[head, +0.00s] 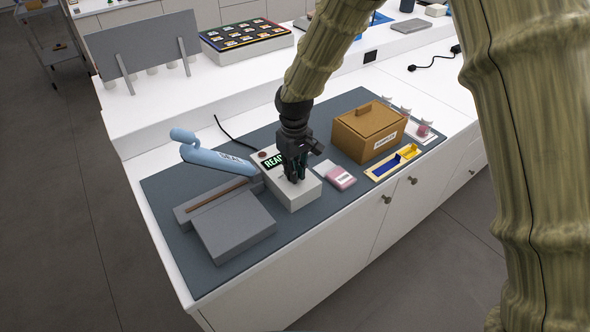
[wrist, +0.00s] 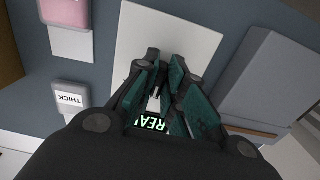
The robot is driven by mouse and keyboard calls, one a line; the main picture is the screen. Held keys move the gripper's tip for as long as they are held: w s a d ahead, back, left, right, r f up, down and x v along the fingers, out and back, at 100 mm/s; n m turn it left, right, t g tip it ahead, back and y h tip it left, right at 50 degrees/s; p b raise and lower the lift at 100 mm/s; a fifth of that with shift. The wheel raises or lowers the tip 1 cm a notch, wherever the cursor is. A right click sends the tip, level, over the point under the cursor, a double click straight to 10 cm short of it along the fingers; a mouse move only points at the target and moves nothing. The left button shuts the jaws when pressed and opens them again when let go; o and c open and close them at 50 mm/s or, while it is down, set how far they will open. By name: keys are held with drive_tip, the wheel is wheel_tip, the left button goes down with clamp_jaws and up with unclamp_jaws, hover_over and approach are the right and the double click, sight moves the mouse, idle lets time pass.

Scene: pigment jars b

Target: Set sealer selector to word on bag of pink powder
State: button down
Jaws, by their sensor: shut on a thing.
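My gripper (head: 295,167) is over the light control box of the sealer (head: 297,193), fingers pointing down. In the wrist view my gripper (wrist: 158,97) is shut on a small pale selector knob (wrist: 154,102), mostly hidden between the fingers; its setting cannot be read. The box's dark display (head: 272,160) shows green letters, partly covered, starting "REA". The bag of pink powder (head: 340,177) lies on the mat right of the box; its word is not readable. In the wrist view a small label reading THICK (wrist: 69,98) sits beside the box.
The sealer's blue arm (head: 215,155) is raised above its grey base (head: 233,226), left of the box. The mat's front (head: 290,245) is bare.

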drive_tip(key=shift+w+r, duration=0.1)
drive_tip(key=c, duration=1.5)
unclamp_jaws()
wheel_tip(320, 180, up, 12)
